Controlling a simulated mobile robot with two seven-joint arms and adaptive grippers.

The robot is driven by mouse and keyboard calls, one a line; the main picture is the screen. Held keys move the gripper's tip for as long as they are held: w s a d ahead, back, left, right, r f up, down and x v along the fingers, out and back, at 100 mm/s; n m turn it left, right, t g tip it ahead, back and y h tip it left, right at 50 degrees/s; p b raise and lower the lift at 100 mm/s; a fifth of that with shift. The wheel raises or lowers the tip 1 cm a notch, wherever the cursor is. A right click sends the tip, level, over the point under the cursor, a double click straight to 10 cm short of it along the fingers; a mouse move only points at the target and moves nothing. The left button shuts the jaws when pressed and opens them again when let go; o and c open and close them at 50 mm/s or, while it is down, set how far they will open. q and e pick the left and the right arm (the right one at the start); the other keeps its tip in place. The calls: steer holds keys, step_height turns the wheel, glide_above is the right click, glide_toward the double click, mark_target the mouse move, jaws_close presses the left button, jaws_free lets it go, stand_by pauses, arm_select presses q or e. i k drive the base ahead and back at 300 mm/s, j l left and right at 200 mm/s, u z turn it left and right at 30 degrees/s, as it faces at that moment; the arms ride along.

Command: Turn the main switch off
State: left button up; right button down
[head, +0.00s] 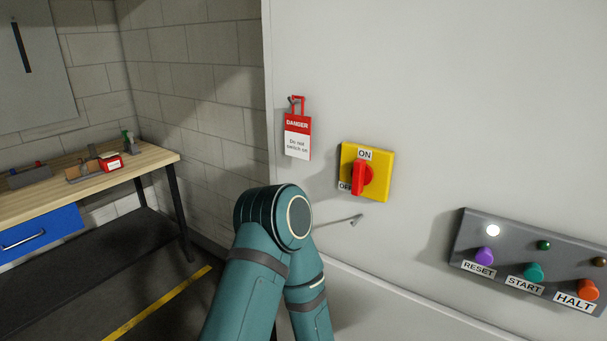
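The main switch is a red rotary handle (360,178) on a yellow plate (380,164) fixed to the pale grey wall panel. Its handle stands roughly upright, its upper end toward the ON label (364,155). The OFF label (345,187) at the lower left is partly covered by the handle. A teal arm of mine bends at a joint below and left of the switch, apart from it. Neither gripper shows in the head view.
A red and white danger tag (297,137) with a red lock hangs left of the switch. A small hook (345,221) juts out below it. A grey button box (530,258) is at the right. A workbench (100,181) stands at the left.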

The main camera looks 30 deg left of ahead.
mark_target(362, 173)
steer(key=u, duration=0.8)
